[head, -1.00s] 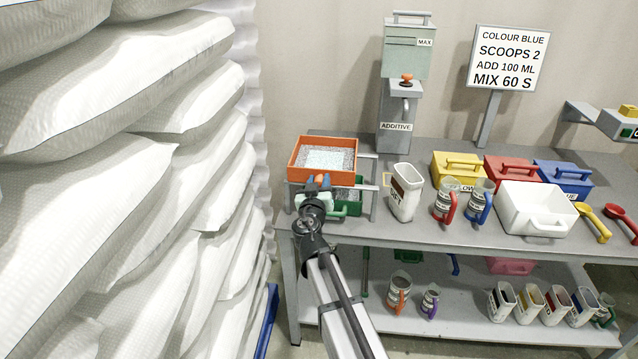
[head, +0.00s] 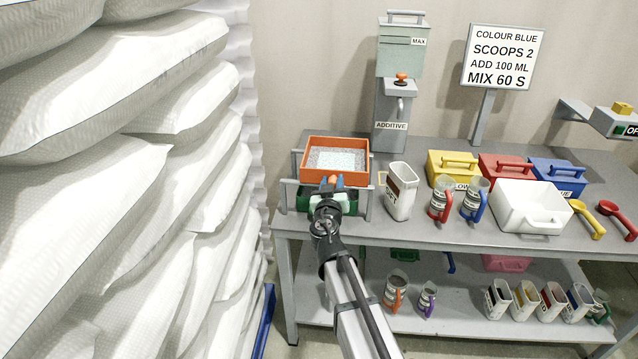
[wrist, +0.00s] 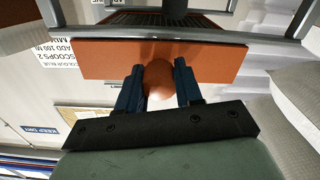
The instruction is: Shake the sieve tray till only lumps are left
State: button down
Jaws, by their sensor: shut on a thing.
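The orange sieve tray (head: 352,179) sits on a grey rail stand (head: 370,201) at the bench's left end. Speckled grey-white material (head: 336,159) lies in it; I cannot tell lumps from powder at this size. My gripper (head: 334,181) is at the tray's front. In the wrist view my gripper (wrist: 159,78) has its two blue fingers on either side of a round orange knob (wrist: 158,92) on the tray's front wall (wrist: 222,62). A green bin (head: 304,198) stands below the tray, mostly hidden by my gripper.
White sacks (head: 110,200) are stacked close on the left. A white jug (head: 400,190) stands just right of the stand, with the grey additive dispenser (head: 393,115) behind. Cups, coloured lidded boxes, a white tub (head: 528,208) and scoops fill the bench to the right.

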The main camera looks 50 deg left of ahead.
jog(key=shift+w+d, duration=0.5)
jog(key=c, duration=0.7)
grip_release()
jog(key=shift+c, duration=0.2)
jog(key=shift+s+d, duration=0.1)
jog(key=shift+s, duration=0.05)
jog(key=v, duration=1.3)
jog(key=shift+s+d, duration=0.15)
jog(key=shift+d, duration=0.05)
